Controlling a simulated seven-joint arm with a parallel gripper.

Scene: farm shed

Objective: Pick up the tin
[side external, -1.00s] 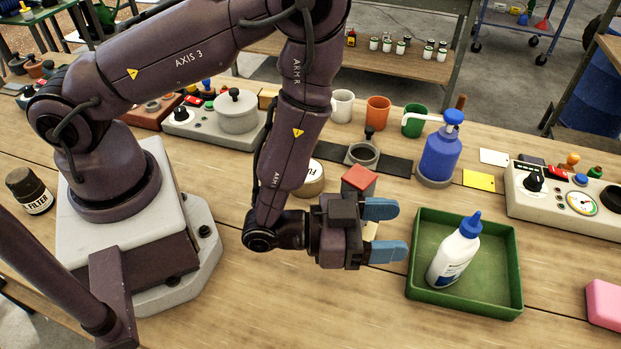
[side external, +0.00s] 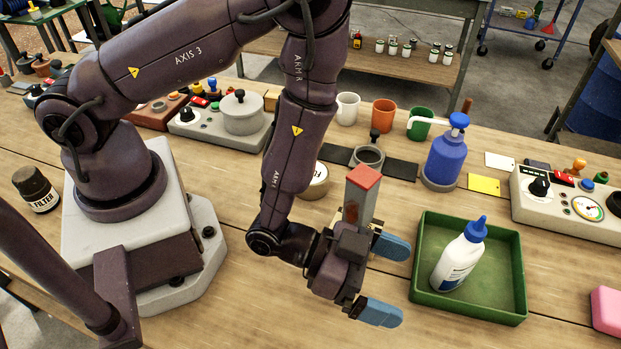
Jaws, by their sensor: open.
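A tall grey box-shaped thing with a red top (side external: 360,195) stands upright behind my gripper; it may be the tin. Its lower part is hidden by the gripper. A round, pale lidded container with dark lettering (side external: 316,184) sits further back, partly hidden by my arm, and could also be a tin. I cannot tell which is meant. My gripper (side external: 386,280) is open and empty. Its blue fingertips point right, one nearer the box and one nearer the front, with bare table between them.
A green tray (side external: 426,300) holding a white bottle with a blue cap (side external: 459,258) is close on the right. A blue pump bottle (side external: 446,155), cups and a dark holder (side external: 369,156) stand behind. The table in front is clear.

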